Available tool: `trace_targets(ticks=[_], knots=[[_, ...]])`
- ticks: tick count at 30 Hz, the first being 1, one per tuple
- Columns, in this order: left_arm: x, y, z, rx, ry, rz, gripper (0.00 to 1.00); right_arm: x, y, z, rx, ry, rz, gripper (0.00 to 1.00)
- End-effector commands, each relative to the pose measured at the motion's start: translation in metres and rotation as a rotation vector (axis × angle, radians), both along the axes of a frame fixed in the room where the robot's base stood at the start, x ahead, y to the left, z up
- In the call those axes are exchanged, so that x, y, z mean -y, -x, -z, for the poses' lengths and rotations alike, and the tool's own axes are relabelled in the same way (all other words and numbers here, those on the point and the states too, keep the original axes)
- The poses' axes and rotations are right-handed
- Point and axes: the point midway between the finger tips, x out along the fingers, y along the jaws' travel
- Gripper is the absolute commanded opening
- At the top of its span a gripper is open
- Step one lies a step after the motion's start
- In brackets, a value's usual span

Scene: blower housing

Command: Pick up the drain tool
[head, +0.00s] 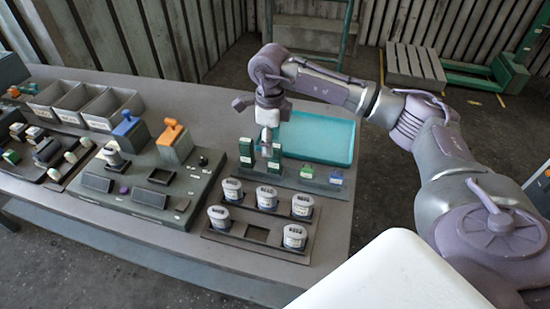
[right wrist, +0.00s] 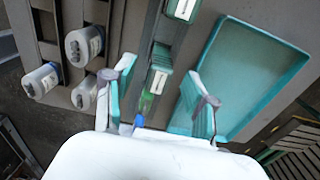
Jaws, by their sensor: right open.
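My right gripper (head: 266,151) is open and points down over the right end of the table, close to two dark green upright blocks. In the right wrist view its two fingers (right wrist: 162,92) stand apart, with a green block with a white label (right wrist: 161,58) seen between them. A second green labelled block (right wrist: 184,9) is at that view's top edge. In the head view, the left block (head: 246,152) and right block (head: 274,160) stand on a dark plate. No part is clearly marked as the drain tool, so I cannot tell which it is. My left gripper is out of view.
A teal tray (head: 338,158) lies behind the blocks. Several white canisters (head: 303,204) stand in a dark rack in front. Grey bins (head: 112,108) and an orange-handled block (head: 174,142) are farther left.

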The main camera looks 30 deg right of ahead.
Motion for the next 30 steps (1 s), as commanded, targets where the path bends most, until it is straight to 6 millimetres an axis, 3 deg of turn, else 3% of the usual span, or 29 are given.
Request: trace_targets(ticks=[5,12,21,30], knots=[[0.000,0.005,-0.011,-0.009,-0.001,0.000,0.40,0.003,0.003,0.013,-0.004,0.002,0.001,0.56],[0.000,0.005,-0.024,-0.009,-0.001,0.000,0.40,0.005,0.004,0.048,-0.003,0.000,0.001,0.56],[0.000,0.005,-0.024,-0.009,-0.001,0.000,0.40,0.005,0.003,0.054,0.001,0.000,0.000,0.56],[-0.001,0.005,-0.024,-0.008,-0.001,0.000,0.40,0.005,0.003,0.054,0.001,0.000,0.000,0.06]])
